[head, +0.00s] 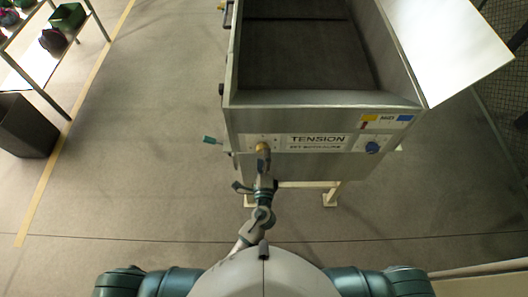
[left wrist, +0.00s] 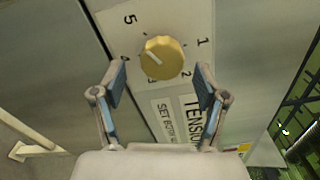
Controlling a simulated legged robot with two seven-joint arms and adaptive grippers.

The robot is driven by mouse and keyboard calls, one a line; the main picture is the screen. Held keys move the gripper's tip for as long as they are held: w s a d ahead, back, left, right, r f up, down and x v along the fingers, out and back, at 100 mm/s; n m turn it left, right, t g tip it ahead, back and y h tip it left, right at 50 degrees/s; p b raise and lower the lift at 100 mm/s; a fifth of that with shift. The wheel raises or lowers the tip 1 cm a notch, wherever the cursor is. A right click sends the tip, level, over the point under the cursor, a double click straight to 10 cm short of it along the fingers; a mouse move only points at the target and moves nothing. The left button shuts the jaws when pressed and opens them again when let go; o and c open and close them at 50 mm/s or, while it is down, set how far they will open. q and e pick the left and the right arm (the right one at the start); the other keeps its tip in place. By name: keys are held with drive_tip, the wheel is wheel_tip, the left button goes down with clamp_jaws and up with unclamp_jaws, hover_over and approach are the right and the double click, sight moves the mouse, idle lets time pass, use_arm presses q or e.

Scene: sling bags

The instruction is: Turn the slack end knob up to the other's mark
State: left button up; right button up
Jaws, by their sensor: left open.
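The yellow knob (head: 262,146) is on the left of the front panel of a steel machine. In the left wrist view the yellow knob (left wrist: 163,59) sits on a pale dial plate with numbers around it, 1, 2 and 5 clearest. A pale pointer line shows on its face; its exact reading is hard to tell. The blue knob (head: 372,147) is at the panel's right; its mark is too small to read. My left gripper (head: 263,158) is open in front of the yellow knob. In the wrist view its fingers (left wrist: 160,88) stand either side, apart from the knob. My right gripper is out of view.
The panel sign (head: 318,142) reads TENSION, with smaller text below. The steel machine (head: 300,100) has an open trough and a pale sheet (head: 450,45) at right. A small teal piece (head: 210,140) juts out left of the panel. A shelf and dark bin (head: 22,128) stand far left.

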use_arm(q)
drive_tip(key=s, duration=0.9)
drive_tip(key=shift+s, duration=0.1)
drive_tip(key=s+a+f+n+g+b, duration=0.1)
drive_tip(key=s+a+f+g, duration=0.15)
drive_tip(key=f, duration=0.85)
drive_tip(key=s+a+f+n+g, duration=0.2)
drive_tip(key=f+g, duration=0.1)
drive_tip(key=f, duration=0.9)
drive_tip(key=s+a+f+n+g+b, duration=0.1)
drive_tip(key=s+a+f+g, duration=0.15)
drive_tip(key=f, duration=0.85)
drive_tip(key=s+a+f+n+g+b, duration=0.1)
drive_tip(key=s+a+f+n+g, duration=0.25)
drive_tip(key=s+f, duration=0.35)
drive_tip(key=s+a+f+n+g, duration=0.25)
drive_tip(key=s+a+f, duration=0.2)
drive_tip(key=f, duration=0.35)
drive_tip(key=s+a+f+n+g, duration=0.1)
drive_tip(key=s+a+f+n, duration=0.1)
drive_tip(key=s, duration=0.3)
drive_tip(key=s+a+f+n+g, duration=0.1)
drive_tip(key=s+a+f+n, duration=0.2)
drive_tip(key=s+a, duration=0.1)
drive_tip(key=s+a+f+n+g+b, duration=0.1)
drive_tip(key=s+a+f+n, duration=0.2)
drive_tip(key=s, duration=0.3)
drive_tip(key=shift+s+a+f+n, duration=0.15)
drive_tip(key=shift+s+a+n, duration=0.1)
drive_tip(key=shift+s+n, duration=0.1)
